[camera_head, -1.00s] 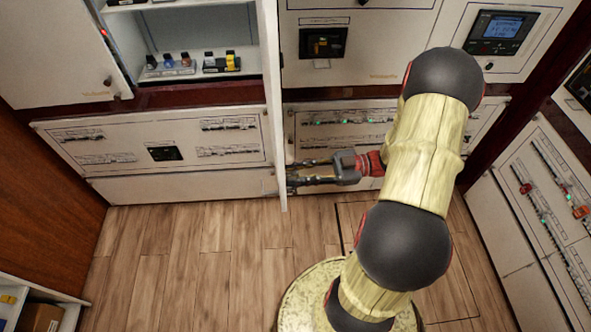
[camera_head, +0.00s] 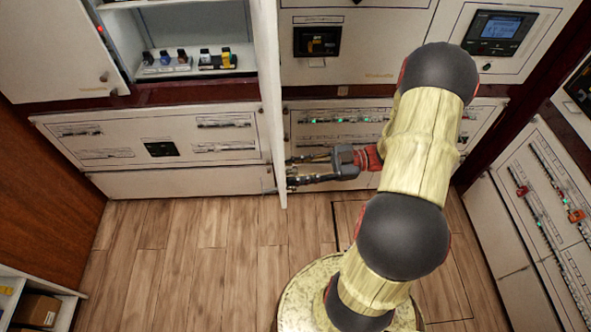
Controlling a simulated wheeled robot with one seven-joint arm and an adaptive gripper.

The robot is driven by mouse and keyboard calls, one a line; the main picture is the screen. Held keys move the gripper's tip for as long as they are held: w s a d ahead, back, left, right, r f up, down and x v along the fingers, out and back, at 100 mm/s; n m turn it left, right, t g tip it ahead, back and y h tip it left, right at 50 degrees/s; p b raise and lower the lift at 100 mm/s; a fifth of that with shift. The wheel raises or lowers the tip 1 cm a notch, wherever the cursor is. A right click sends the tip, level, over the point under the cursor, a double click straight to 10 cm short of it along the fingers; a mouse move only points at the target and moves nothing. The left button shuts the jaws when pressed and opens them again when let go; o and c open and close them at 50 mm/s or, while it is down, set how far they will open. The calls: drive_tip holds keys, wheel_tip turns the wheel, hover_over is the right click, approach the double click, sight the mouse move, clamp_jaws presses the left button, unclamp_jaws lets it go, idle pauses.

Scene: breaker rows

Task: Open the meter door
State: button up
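The meter door may be the white door (camera_head: 268,85) seen nearly edge-on, standing out from the open cabinet left of centre; I cannot tell for sure. My gripper (camera_head: 290,171) is at the right side of this door, near its lower end. Its two fingers point left and stand apart, with nothing seen between them. The fingertips are at or very near the door's face; I cannot tell whether they touch it. A panel with a lit blue meter display (camera_head: 499,27) is at the upper right, and its door looks closed.
The open cabinet (camera_head: 200,35) holds several small items on a shelf. A lower breaker panel (camera_head: 150,140) lies below it. Breaker rows (camera_head: 550,190) stand at the right. A shelf with a brown box (camera_head: 38,310) is at the lower left. The wooden floor (camera_head: 190,260) is clear.

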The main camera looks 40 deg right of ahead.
drive_tip(key=shift+o, duration=0.7)
drive_tip(key=v, duration=1.2)
